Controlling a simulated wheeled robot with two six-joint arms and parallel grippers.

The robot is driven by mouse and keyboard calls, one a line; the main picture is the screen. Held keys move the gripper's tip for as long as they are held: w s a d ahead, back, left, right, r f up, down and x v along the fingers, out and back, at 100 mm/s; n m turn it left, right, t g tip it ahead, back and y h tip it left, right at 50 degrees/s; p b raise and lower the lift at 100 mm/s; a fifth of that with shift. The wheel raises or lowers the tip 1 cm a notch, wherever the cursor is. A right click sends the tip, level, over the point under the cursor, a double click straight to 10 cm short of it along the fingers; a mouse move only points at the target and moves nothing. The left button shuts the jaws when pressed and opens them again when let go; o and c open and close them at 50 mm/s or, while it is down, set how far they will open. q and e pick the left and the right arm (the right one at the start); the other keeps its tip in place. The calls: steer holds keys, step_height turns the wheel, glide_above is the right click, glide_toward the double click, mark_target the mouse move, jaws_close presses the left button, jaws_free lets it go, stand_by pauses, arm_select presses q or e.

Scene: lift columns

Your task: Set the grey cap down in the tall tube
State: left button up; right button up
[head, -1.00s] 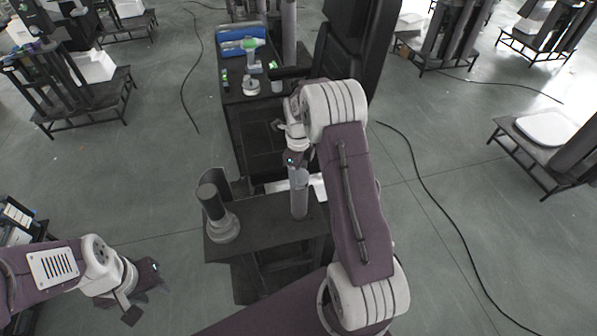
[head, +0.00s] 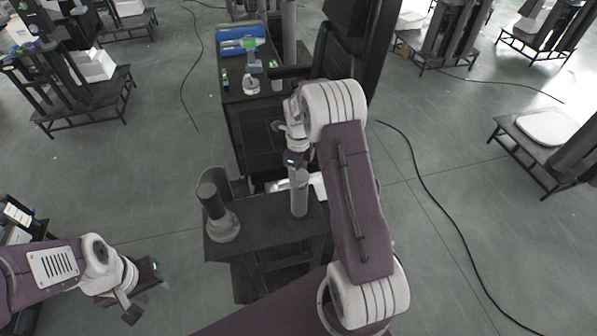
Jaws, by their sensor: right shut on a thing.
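The tall tube (head: 299,198) is a grey upright cylinder on a small dark stand, at the centre of the head view. My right gripper (head: 296,167) points down at the top of this tube. It is shut, and the grey cap it holds is hidden by the gripper and wrist. I cannot tell whether the cap touches the tube's rim or sits inside it. My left gripper (head: 146,290) is at lower left, open and empty, away from the stand.
A dark cylinder on a pale round base (head: 222,222) stands on the left part of the small stand (head: 262,226). Behind is a dark table (head: 258,112) with a blue case (head: 240,38) and small tools. Cables lie on the open grey floor.

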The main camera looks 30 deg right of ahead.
steer(key=shift+f, duration=0.3)
stand_by(0.5)
steer(key=o, duration=1.8)
steer(key=shift+r, duration=0.1)
step_height(320, 180, up, 7)
steer(key=p, duration=0.5)
steer(key=shift+p, duration=0.35)
